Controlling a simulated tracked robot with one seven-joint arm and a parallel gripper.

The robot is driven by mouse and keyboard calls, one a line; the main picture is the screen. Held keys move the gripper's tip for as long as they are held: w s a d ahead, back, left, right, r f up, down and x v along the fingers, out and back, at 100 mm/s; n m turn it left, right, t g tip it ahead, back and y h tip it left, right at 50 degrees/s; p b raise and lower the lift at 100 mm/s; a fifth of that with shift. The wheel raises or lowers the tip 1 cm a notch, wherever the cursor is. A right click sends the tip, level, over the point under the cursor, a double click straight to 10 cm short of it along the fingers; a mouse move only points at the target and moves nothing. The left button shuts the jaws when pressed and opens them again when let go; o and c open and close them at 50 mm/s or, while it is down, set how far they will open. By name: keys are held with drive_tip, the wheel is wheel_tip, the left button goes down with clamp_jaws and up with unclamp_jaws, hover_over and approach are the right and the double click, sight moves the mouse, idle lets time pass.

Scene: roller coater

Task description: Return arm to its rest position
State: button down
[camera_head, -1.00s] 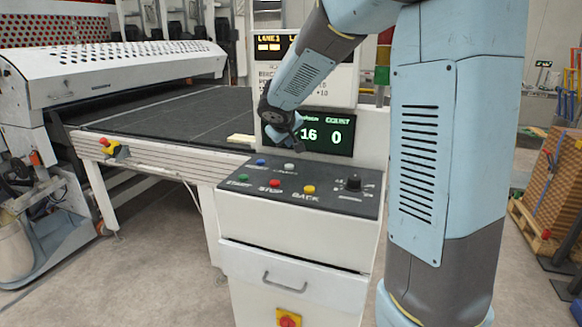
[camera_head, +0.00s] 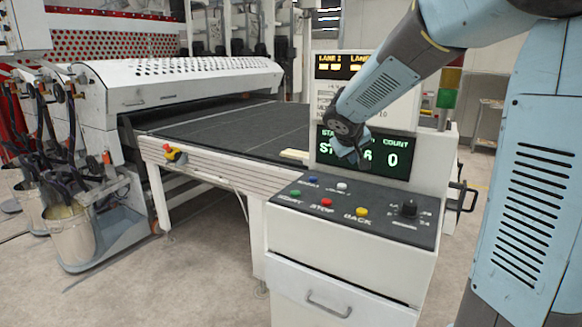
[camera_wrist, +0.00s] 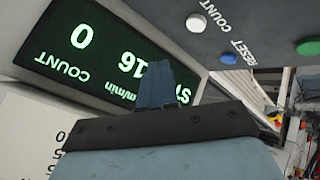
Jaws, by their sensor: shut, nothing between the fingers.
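My arm reaches in from the upper right in the head view. My gripper (camera_head: 352,158) hangs in front of the control console's green-lit display (camera_head: 390,157), above the back of its button panel, and covers part of the text. The readable part of the display shows a 6 and a count of 0. In the wrist view my gripper (camera_wrist: 158,68) has its fingers together and empty, with the display (camera_wrist: 75,50) behind it. The wrist view also shows the white button (camera_wrist: 196,22) and the blue button (camera_wrist: 229,58). I cannot tell the exact gap to the panel.
The dark panel (camera_head: 330,213) carries several coloured buttons and a black knob (camera_head: 408,208). A dark conveyor bed (camera_head: 230,130) and the white roller machine (camera_head: 180,80) stand to the left. An emergency stop (camera_head: 172,154) sits on the conveyor's edge. Buckets (camera_head: 68,235) stand at far left.

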drive_tip(key=s+r+m+g+y, duration=0.1)
drive_tip(key=s+m+g+y, duration=0.1)
drive_tip(key=s, duration=3)
drive_tip(key=shift+a+r+m+y, duration=0.2)
drive_tip(key=shift+r+m+y, duration=0.2)
drive_tip(key=shift+m+y, duration=0.45)
drive_tip(key=shift+s, duration=0.1)
